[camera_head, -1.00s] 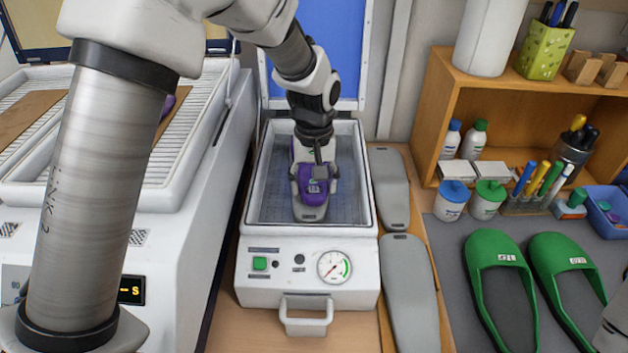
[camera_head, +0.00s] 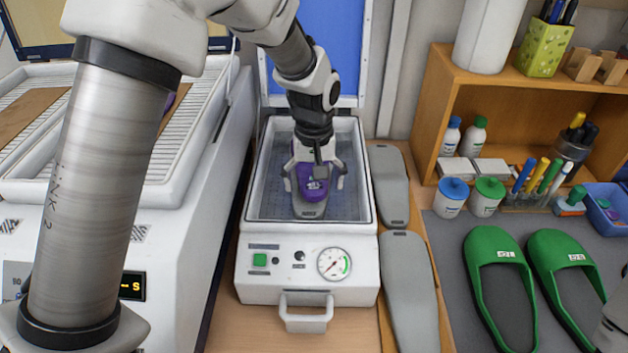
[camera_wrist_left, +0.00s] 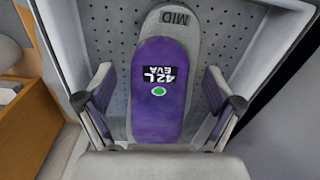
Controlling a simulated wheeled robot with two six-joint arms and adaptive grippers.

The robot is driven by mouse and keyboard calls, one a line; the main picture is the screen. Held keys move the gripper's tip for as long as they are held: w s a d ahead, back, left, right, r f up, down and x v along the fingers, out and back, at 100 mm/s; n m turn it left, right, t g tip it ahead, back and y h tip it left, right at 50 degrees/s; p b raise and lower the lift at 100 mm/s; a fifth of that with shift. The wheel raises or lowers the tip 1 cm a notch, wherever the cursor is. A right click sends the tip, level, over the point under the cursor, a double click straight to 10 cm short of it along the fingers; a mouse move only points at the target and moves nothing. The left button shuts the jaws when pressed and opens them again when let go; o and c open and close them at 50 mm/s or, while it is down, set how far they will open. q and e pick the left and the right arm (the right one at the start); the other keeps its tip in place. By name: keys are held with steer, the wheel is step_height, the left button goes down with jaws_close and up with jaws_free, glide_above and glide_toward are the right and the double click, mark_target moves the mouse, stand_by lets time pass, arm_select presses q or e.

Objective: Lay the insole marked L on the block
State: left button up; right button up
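The purple insole (camera_head: 313,190) lies on the grey block (camera_head: 308,212) inside the open press. In the left wrist view the insole (camera_wrist_left: 157,112) reads "42L EVA" with a green dot. The block's end, marked "MID" (camera_wrist_left: 174,17), shows beyond it. The insole appears flat and roughly lined up with the block; its near end is hidden by the gripper body. My left gripper (camera_head: 314,183) is open around the insole, with a gap between each finger (camera_wrist_left: 158,85) and its sides.
The press (camera_head: 265,278) has its blue-lined lid (camera_head: 330,50) raised behind my arm. Its tray walls stand close around the gripper. Two grey blocks (camera_head: 408,290) lie to its right. Green slippers (camera_head: 497,290) lie further right. A white roller machine (camera_head: 190,200) stands left.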

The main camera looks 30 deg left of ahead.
arm_select(q)
step_height(320, 180, up, 12)
stand_by(0.5)
